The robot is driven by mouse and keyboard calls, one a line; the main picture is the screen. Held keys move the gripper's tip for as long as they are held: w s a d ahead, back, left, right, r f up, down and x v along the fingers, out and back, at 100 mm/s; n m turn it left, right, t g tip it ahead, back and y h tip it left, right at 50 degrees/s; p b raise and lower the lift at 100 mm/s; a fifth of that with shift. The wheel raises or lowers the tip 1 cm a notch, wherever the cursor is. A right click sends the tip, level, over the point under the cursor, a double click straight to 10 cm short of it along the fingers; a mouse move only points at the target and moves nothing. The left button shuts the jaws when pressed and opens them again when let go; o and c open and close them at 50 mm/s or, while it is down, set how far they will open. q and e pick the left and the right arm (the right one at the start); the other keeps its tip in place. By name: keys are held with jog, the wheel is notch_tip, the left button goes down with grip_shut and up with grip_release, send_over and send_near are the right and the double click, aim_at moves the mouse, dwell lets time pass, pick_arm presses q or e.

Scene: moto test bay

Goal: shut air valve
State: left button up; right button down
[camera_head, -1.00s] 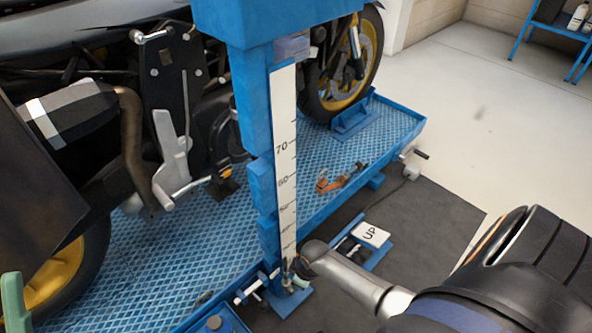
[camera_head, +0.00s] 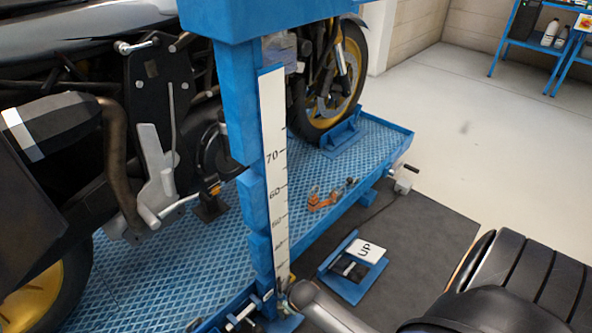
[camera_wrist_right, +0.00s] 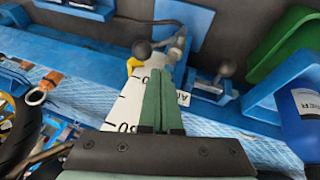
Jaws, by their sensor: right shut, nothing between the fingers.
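The air valve shows in the right wrist view as a metal fitting (camera_wrist_right: 174,52) near the foot of the ruler column. A black ball knob (camera_wrist_right: 141,49) and a yellow part sit to its left. A white label (camera_wrist_right: 184,98) starting "Ai" is partly covered by my finger. My right gripper (camera_wrist_right: 160,76) has its green fingers together and empty, over the white ruler (camera_wrist_right: 130,108), with the tips just below the fitting in the picture. I cannot tell whether they touch it. My left gripper is not in view.
The blue column (camera_head: 243,110) stands before a motorcycle on a blue lift platform (camera_head: 376,150). A pedal marked UP (camera_head: 366,250) lies on the dark mat.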

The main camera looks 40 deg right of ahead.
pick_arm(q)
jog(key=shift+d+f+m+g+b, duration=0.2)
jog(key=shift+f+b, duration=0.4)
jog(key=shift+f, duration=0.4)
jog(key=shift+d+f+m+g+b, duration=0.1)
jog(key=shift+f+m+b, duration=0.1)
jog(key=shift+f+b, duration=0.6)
pick_arm(e)
jog(key=shift+w+d+f, duration=0.35)
jog(key=shift+d+f, duration=0.35)
jog(key=shift+f, duration=0.2)
jog(key=shift+w+d+f, duration=0.3)
jog(key=shift+d+f, duration=0.4)
jog(key=shift+f, duration=0.2)
pick_arm(q)
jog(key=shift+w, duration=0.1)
jog(key=shift+p, duration=0.3)
